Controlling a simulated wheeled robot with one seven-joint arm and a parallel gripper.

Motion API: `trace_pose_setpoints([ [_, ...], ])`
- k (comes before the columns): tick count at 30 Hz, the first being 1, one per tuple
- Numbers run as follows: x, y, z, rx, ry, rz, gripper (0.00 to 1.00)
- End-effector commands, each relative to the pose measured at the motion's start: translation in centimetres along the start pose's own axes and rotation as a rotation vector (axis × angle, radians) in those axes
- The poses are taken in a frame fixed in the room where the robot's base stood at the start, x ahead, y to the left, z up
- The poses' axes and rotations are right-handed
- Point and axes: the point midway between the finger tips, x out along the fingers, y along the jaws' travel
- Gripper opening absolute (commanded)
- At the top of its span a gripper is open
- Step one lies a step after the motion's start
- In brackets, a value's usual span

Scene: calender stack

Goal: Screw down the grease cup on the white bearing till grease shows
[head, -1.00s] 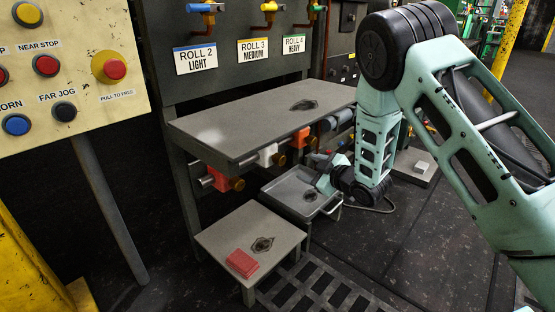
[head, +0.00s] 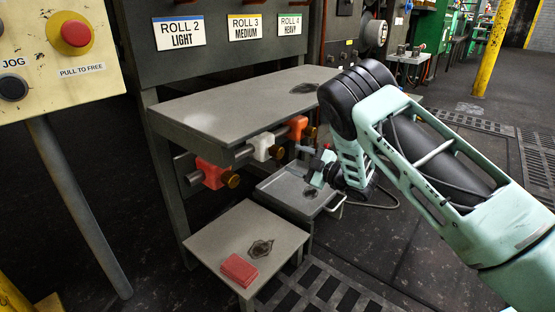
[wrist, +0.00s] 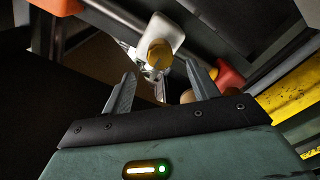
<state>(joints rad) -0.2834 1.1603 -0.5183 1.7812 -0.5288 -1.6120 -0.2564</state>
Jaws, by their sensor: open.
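The white bearing (head: 260,147) sits under the grey shelf, between a red bearing and an orange one. Its brass grease cup (head: 277,152) faces out to the right. In the wrist view the white bearing (wrist: 168,32) is ahead, with the rounded brass cup (wrist: 160,53) just beyond and between the fingertips. My gripper (wrist: 162,76) is open, and its fingers are apart from the cup. In the head view my gripper (head: 308,158) is small, to the right of the cup and above the tray. No grease can be made out.
The red bearing (head: 211,174) and orange bearing (head: 297,127) flank the white one. The shelf (head: 225,108) overhangs them. A grey tray (head: 272,184) is below, and a low stand (head: 222,238) holds a red block (head: 239,269). Floor at right is open.

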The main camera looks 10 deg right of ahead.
Motion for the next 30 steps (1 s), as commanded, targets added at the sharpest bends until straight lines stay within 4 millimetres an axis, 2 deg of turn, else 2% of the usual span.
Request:
trace_pose_setpoints([
  [1,1.2,-0.4,0.3,-0.003,0.005,0.0,0.6],
  [6,4.5,-0.3,0.2,-0.003,0.005,0.0,0.6],
  [12,7.2,-0.2,0.1,-0.001,0.002,0.001,0.6],
  [18,8.2,0.0,0.0,0.0,0.0,0.001,0.6],
  [25,8.2,0.1,0.0,0.001,0.0,0.001,0.6],
  [26,8.2,0.1,0.0,0.001,0.0,0.001,0.57],
  [30,8.2,0.1,0.0,0.001,0.0,0.001,0.18],
])
